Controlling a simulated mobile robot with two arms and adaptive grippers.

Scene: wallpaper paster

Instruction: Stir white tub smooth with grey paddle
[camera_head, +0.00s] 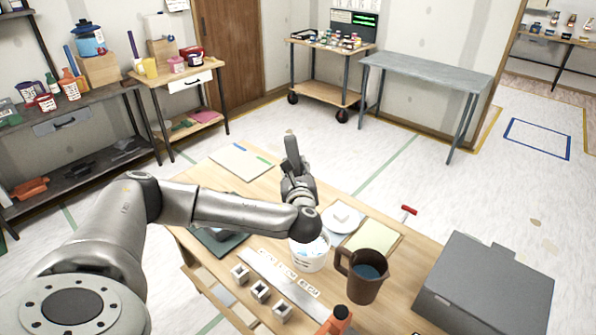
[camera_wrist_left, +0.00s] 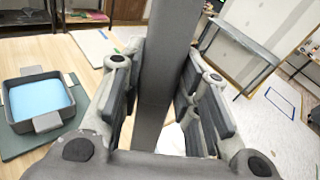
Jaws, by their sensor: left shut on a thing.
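The white tub (camera_head: 310,259) stands on the wooden table, with whitish-blue contents showing at its top. My left forearm hides part of its rim. My left gripper (camera_head: 297,183) is beyond the tub, shut on the grey paddle (camera_head: 291,150), whose end sticks up above the fingers. In the left wrist view the paddle (camera_wrist_left: 168,45) runs as a long grey bar between the finger pads of the left gripper (camera_wrist_left: 165,88). The paddle's other end is hidden, so I cannot tell whether it touches anything. My right gripper is not in view.
A brown jug (camera_head: 367,282) with blue liquid stands right of the tub, near a white plate (camera_head: 342,218). A large grey box (camera_head: 485,285) is at right. A metal strip (camera_head: 275,277) and small blocks lie in front. A blue-filled tray (camera_wrist_left: 40,100) is at left.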

